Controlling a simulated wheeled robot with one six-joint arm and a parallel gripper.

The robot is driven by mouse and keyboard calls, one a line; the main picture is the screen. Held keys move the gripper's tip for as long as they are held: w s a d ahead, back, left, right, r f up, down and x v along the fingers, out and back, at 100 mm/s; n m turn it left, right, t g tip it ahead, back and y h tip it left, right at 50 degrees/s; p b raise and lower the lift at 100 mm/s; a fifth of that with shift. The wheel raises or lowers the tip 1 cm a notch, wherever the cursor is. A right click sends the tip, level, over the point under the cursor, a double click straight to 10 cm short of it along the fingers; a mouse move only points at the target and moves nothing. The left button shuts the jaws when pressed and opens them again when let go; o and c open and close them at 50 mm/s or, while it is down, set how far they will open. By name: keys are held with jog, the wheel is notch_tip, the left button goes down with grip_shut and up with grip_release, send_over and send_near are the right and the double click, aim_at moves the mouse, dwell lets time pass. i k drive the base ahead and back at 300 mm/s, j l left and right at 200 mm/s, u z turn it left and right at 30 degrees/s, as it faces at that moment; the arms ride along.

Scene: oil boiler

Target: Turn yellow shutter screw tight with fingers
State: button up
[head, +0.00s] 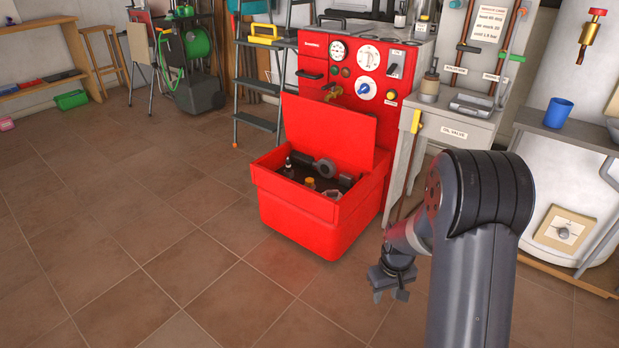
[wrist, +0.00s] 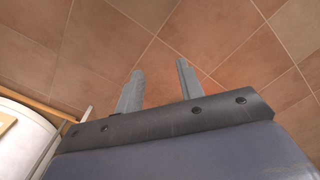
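The red boiler (head: 312,70) stands at the centre back, with gauges and dials. In front of it is a red burner box (head: 300,222) with its lid raised; dark parts and a small yellow-orange piece (head: 310,183) show inside. A small yellow knob (head: 391,95) sits low on the boiler's panel. I cannot tell which yellow piece is the shutter screw. My gripper (head: 390,292) hangs over the floor, to the right of and nearer than the box, apart from it. In the wrist view my gripper (wrist: 160,68) has its two fingers spread, with only floor tiles between them.
A grey cabinet (head: 445,145) labelled oil valve, with a yellow lever (head: 415,121), stands right of the boiler. A blue cup (head: 557,112) is on a shelf farther right, by a white tank (head: 592,222). A ladder (head: 257,122) stands left. The tiled floor at left is clear.

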aim_at(308, 182)
jog(key=i+j+z, duration=0.1)
jog(key=i+j, duration=0.3)
jog(key=i+j+z, duration=0.1)
jog(key=i+j, duration=0.35)
jog(key=i+j+z, duration=0.1)
jog(key=i+j, duration=0.3)
jog(key=i+j+z, duration=0.1)
jog(key=i+j, duration=0.3)
jog(key=j, duration=0.15)
jog(key=i+j+z, duration=0.1)
jog(key=i+j, duration=0.25)
jog(key=j, duration=0.2)
